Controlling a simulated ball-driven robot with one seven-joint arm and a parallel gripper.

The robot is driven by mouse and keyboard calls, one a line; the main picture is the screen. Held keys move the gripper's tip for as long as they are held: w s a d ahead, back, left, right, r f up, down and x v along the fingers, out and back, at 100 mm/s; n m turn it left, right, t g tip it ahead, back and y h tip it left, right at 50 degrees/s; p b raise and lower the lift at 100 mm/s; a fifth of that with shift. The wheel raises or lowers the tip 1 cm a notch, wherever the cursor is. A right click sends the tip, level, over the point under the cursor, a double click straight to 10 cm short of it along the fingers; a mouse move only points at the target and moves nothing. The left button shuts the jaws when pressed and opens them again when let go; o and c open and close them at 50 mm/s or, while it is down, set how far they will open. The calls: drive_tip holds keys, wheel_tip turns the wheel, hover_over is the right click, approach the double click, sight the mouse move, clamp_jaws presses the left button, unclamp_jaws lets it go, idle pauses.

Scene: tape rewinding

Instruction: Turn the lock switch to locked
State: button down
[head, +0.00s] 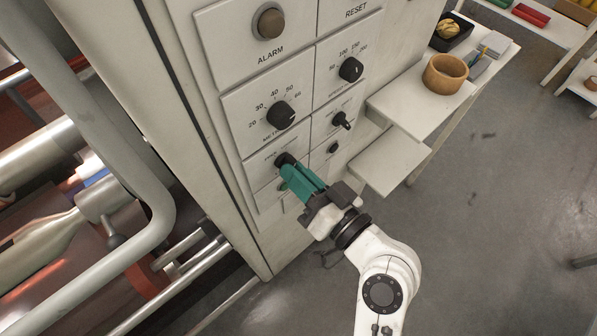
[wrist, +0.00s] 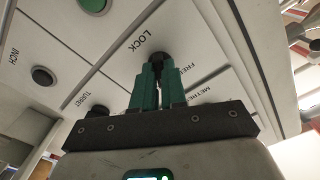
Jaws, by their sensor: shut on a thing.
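The lock switch is a small black knob (head: 284,160) on the lower left plate of the white control panel. In the wrist view the knob (wrist: 160,58) sits between the labels LOCK and FREE. My gripper (head: 288,166), with teal fingers, reaches the panel from the lower right and is shut on the knob. In the wrist view the two fingers of my gripper (wrist: 159,72) stand on either side of it. The fingers cover most of the knob, so I cannot tell which label it points to.
A metres dial (head: 281,115) sits above the switch, and a black lever switch (head: 341,120) to its upper right. A round alarm button (head: 268,22) is at the top. White shelves (head: 392,160) jut out at right, with a wooden bowl (head: 447,74). Grey pipes fill the left.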

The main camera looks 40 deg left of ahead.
drive_tip(key=c, duration=1.2)
unclamp_jaws()
drive_tip(key=d+b, duration=0.1)
drive_tip(key=d, duration=0.2)
drive_tip(key=d+b, duration=0.1)
drive_tip(key=d, duration=0.3)
drive_tip(key=d+b, duration=0.1)
drive_tip(key=d, duration=0.2)
drive_tip(key=shift+s+d, duration=0.4)
